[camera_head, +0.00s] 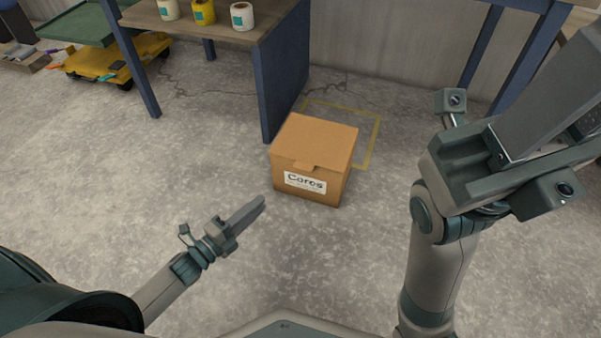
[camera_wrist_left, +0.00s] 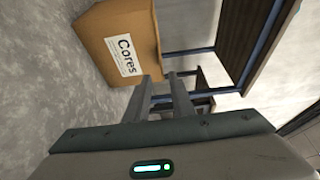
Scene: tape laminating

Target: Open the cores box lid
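The cardboard box (camera_head: 307,185) labelled "Cores" stands upright on the floor. Its lid (camera_head: 318,138) is closed flat, with a small tab at the front edge above the white label. The box also shows in the left wrist view (camera_wrist_left: 112,28), just beyond the fingertips. My left gripper (camera_head: 260,203) is in front and left of the box, pointing toward it and apart from it. In the left wrist view its two fingers (camera_wrist_left: 160,78) stand apart with nothing between them. My right gripper (camera_head: 550,100) is raised at the right, away from the box; its fingertips run out of frame.
A workbench (camera_head: 225,32) with several tape rolls (camera_head: 203,12) stands behind the box, its blue leg close to the box's back left. A yellow floor outline (camera_head: 372,142) lies behind the box. A green and yellow cart (camera_head: 105,60) is far left. Floor left of the box is clear.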

